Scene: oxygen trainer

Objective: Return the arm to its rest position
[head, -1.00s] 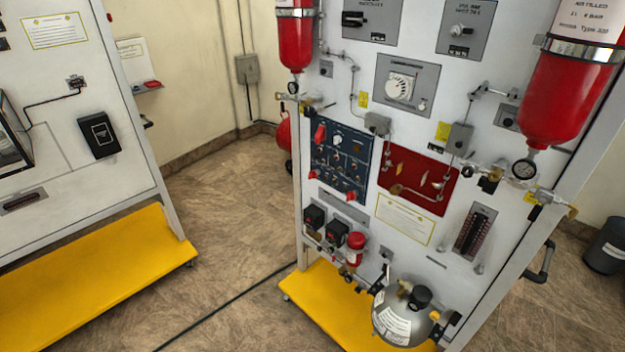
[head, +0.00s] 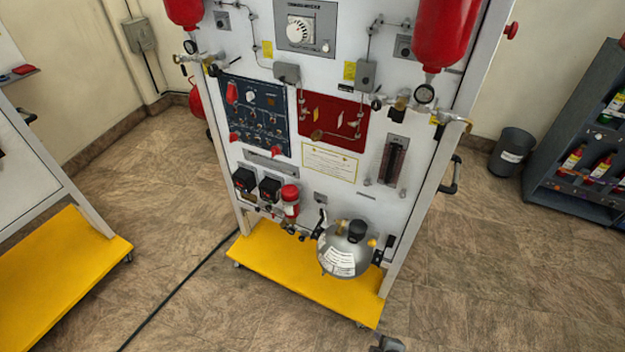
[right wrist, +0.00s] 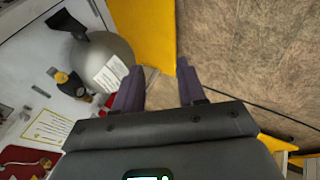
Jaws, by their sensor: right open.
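My right gripper (right wrist: 158,88) shows in the right wrist view with its two dark fingers apart and nothing between them. Yellow base and brown floor show behind the fingers. The silver round tank (right wrist: 98,62) of the trainer panel is to the left of the fingers in that view. In the head view the same tank (head: 342,252) is at the bottom of the white trainer panel (head: 270,180). A small grey piece at the bottom edge of the head view seems to be part of my arm. My left gripper is not in view.
The trainer stands on a yellow base (head: 285,275). A second panel with a yellow base (head: 60,270) is at the left. A dark bin (head: 511,152) and a shelf (head: 565,198) with several bottles stand at the right. Floor between the bases is clear, except for a dark cable (head: 180,290).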

